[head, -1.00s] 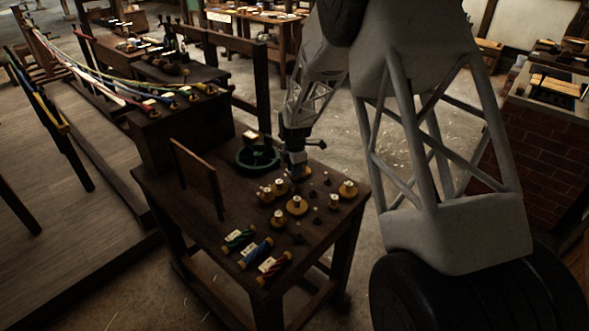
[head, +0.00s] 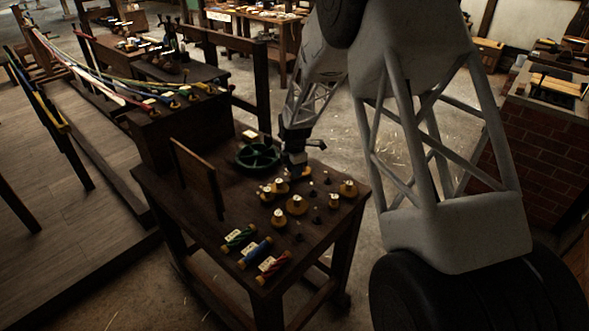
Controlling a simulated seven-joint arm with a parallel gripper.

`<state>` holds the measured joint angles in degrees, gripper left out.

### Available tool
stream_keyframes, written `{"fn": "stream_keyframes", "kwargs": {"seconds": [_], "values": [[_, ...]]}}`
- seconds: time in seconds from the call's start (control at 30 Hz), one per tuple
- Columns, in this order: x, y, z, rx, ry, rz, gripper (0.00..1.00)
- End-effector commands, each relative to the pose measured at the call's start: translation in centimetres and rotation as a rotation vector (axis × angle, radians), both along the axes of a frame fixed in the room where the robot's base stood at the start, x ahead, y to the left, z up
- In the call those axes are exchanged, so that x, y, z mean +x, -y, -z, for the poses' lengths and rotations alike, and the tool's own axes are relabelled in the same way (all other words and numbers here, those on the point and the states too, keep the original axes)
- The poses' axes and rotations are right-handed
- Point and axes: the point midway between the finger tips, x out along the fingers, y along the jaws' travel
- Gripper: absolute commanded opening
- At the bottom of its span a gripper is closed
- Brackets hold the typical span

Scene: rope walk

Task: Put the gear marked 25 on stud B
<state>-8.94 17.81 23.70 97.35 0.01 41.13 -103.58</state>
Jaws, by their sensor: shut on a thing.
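My gripper (head: 293,172) points down at the back of the dark wooden table, with its fingers low near the tabletop. It is shut on what looks like a brass gear (head: 306,173), mostly hidden behind the fingers. Several brass gears with pale labels, such as one at the middle (head: 297,205) and one at the right (head: 348,188), stand in front of and right of the gripper. Small dark studs (head: 315,219) stand among them. The numbers and stud letters are too small to read, so I cannot tell which is gear 25 or stud B.
Several coloured rope spools (head: 255,252) lie along the front edge. A darker bench with ropes (head: 175,120) adjoins at the back left.

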Motion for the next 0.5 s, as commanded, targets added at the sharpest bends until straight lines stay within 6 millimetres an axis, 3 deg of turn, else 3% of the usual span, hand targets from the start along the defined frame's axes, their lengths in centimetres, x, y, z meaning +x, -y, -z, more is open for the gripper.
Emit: {"fn": "stream_keyframes", "kwargs": {"seconds": [0.5], "values": [[0.00, 0.00, 0.44, 0.000, 0.000, 0.000, 0.07]]}}
